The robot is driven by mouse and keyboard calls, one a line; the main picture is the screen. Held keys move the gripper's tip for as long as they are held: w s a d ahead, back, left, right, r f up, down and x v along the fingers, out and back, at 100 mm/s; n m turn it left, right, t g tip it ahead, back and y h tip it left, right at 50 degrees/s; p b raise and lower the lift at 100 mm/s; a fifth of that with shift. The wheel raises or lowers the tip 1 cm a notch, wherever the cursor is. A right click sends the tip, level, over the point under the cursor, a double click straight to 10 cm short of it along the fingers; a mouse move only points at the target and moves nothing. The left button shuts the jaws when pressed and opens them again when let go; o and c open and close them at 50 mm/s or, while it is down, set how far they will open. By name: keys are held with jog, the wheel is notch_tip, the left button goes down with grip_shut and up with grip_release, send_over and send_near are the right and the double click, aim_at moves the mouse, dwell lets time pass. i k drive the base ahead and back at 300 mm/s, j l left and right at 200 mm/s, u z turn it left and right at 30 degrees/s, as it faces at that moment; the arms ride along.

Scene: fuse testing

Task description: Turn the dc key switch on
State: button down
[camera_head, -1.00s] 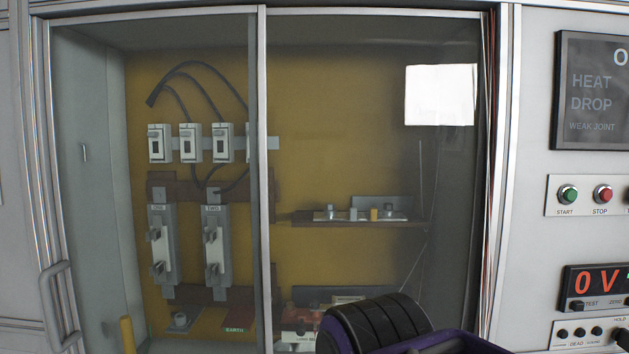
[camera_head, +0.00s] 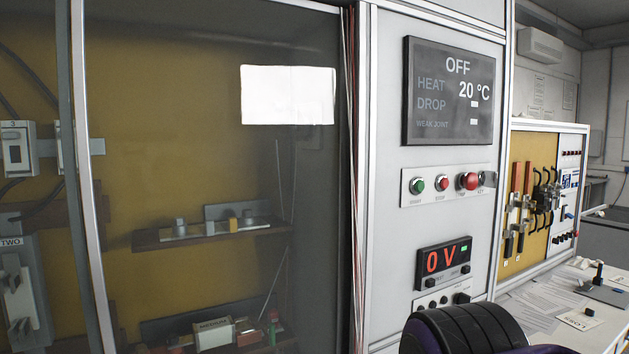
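A small metallic part that looks like a key switch (camera_head: 488,179) sits at the right end of the white button panel (camera_head: 445,200). It is too small to tell its position. On the same panel are a green start button (camera_head: 417,186), a red stop button (camera_head: 442,184) and a larger red knob (camera_head: 468,181). The display (camera_head: 447,130) above reads OFF and 20 °C. A dark ribbed and purple part of my arm shows at the bottom right, below the panel. My gripper is not in view.
A glass-fronted cabinet (camera_head: 245,165) fills the left. A voltmeter (camera_head: 443,262) reading 0 V is below the button panel. At right, a yellow tool board (camera_head: 530,200) stands behind a bench with papers (camera_head: 545,300).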

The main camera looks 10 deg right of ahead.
aim_at(489, 179)
jog(key=z, duration=0.85)
